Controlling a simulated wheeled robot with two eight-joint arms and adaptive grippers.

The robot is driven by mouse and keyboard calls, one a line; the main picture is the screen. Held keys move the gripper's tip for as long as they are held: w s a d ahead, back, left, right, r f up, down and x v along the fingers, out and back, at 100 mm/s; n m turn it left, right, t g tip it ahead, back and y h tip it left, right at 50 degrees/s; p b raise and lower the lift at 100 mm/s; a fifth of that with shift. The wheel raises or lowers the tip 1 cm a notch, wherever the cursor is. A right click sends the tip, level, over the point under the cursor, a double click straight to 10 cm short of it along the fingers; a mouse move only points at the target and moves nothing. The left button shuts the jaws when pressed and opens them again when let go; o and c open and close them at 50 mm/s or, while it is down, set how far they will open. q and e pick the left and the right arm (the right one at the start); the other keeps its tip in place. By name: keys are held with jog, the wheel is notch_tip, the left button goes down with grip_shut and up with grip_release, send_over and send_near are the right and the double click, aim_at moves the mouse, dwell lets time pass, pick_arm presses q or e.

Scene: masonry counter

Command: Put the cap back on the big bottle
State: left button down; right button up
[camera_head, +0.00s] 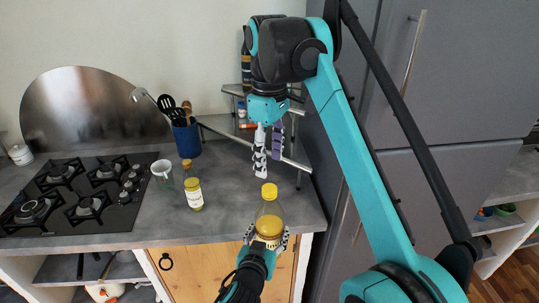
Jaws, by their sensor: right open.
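The big bottle (268,228) is clear with yellow-brown contents and a label, and stands upright at the front edge of the counter. A yellow cap (269,191) sits at the top of its neck; whether it is fully seated I cannot tell. My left gripper (266,240) comes from below, its fingers on both sides of the bottle's lower part, shut on it. The bottle's base is hidden by this gripper. My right gripper (268,158) points down just above the cap, open and empty, its fingertips apart from the cap.
A smaller bottle (193,190) with a brownish top and a white mug (162,174) stand to the left. Behind them is a blue utensil holder (187,138). A black gas hob (78,193) fills the left counter. A corner shelf (240,130) stands behind my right gripper.

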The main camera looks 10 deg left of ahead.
aim_at(270, 188)
jog(key=n, duration=0.7)
jog(key=shift+r, duration=0.25)
jog(key=shift+f, duration=0.1)
jog(key=shift+f, duration=3.95)
